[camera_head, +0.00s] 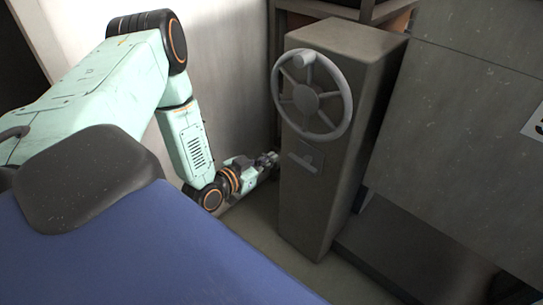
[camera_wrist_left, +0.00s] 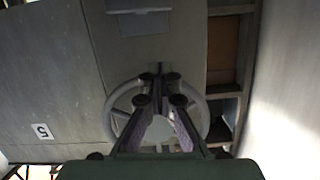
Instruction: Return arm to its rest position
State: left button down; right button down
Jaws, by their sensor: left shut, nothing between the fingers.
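My left arm comes in from the left in the head view and bends down toward the floor. Its gripper (camera_head: 268,160) is shut and empty, just left of a grey pedestal (camera_head: 318,200), below the level of the handwheel. The spoked grey handwheel (camera_head: 345,98) is on the pedestal's front. In the left wrist view my left gripper (camera_wrist_left: 160,92) shows in front of the handwheel (camera_wrist_left: 112,122); whether they touch cannot be told there, but the head view shows them apart. My right gripper is in neither view.
A plate with a small lever (camera_head: 306,160) is on the pedestal below the wheel. A grey panelled wall (camera_head: 460,140) stands to the right, and a pale wall (camera_head: 235,70) behind my arm. Shelving (camera_wrist_left: 222,105) shows beside the pedestal in the wrist view. Open floor (camera_head: 275,240) is narrow.

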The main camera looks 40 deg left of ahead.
pick_arm(q)
jog(key=shift+s, duration=0.1)
dwell(0.3)
jog(key=s+d+f+n+g, duration=0.4)
jog(key=s+d+f+g, duration=0.5)
jog(key=s, duration=0.4)
jog(key=s+d+m+g, duration=0.1)
jog(key=s+d+g, duration=0.2)
jog(key=s, duration=0.5)
jog(key=s+d+m+g, duration=0.1)
jog(key=s+d+g, duration=0.2)
jog(key=s, duration=0.6)
jog(key=shift+s+f+y, duration=0.15)
jog(key=shift+s+y, duration=0.05)
jog(key=shift+y, duration=0.2)
